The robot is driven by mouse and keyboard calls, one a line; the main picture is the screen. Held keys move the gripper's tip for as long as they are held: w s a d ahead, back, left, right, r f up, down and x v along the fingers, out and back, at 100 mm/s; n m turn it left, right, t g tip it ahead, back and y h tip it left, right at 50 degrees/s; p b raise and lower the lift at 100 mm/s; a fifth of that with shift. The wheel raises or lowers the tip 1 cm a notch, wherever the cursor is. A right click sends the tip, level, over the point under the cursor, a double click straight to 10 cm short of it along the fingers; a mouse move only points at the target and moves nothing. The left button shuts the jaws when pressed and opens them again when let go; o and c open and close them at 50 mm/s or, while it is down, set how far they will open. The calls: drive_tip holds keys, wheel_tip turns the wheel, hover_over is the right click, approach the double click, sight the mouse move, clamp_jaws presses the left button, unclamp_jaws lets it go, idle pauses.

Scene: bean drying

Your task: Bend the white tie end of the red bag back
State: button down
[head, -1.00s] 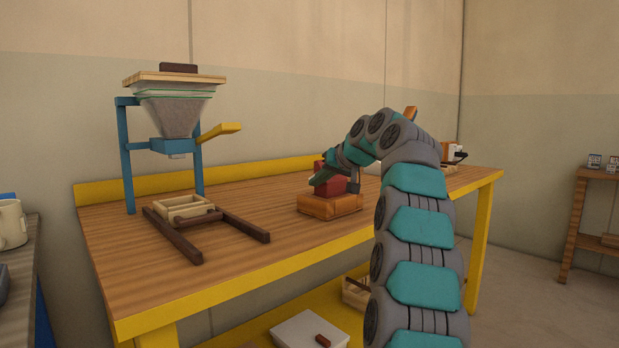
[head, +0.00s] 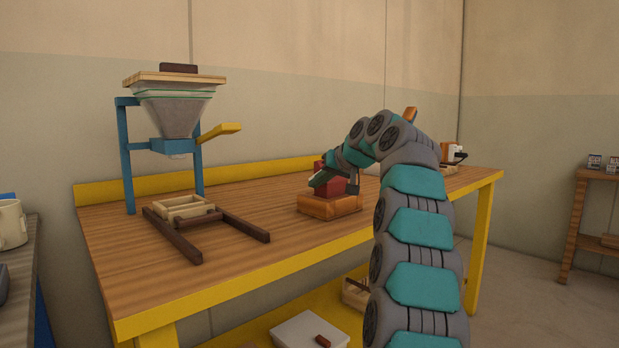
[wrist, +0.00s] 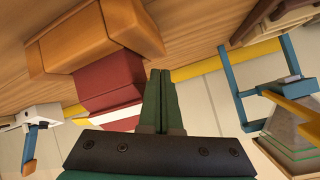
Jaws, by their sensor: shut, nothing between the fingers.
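The red bag (head: 334,187) sits on an orange-brown block (head: 330,206) on the table, partly hidden behind my gripper (head: 318,181). In the wrist view the red bag (wrist: 108,82) is left of my gripper's dark green fingers (wrist: 161,72), and the orange-brown block (wrist: 85,42) is beyond it. A white strip (wrist: 112,117), seemingly the tie, crosses the bag near my gripper's palm; its end is hidden behind the fingers or palm. My fingers are together and empty, close beside the bag. I cannot tell whether they touch it.
A blue stand (head: 126,155) with a funnel (head: 172,112) and yellow lever (head: 220,131) stands at the left of the table. A small wooden frame (head: 184,208) and dark rails (head: 240,222) lie below it. A white and orange item (head: 450,152) stands at the back right. The table's front middle is clear.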

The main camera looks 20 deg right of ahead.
drive_tip(key=shift+w+f+b, duration=0.35)
drive_tip(key=shift+w+f, duration=0.15)
drive_tip(key=shift+f, duration=0.4)
idle(1.0)
drive_tip(key=shift+r, duration=0.15)
idle(0.4)
drive_tip(key=shift+s+d+r+p, duration=0.1)
drive_tip(key=shift+s+r+p, duration=0.3)
drive_tip(key=shift+r, duration=0.3)
drive_tip(key=shift+s+a+r+p, duration=0.1)
drive_tip(key=shift+s+r+p, duration=0.35)
drive_tip(key=shift+r, duration=0.25)
drive_tip(key=shift+s+d+r+p, duration=0.1)
drive_tip(key=shift+s+r+p, duration=0.3)
drive_tip(key=shift+r, duration=0.3)
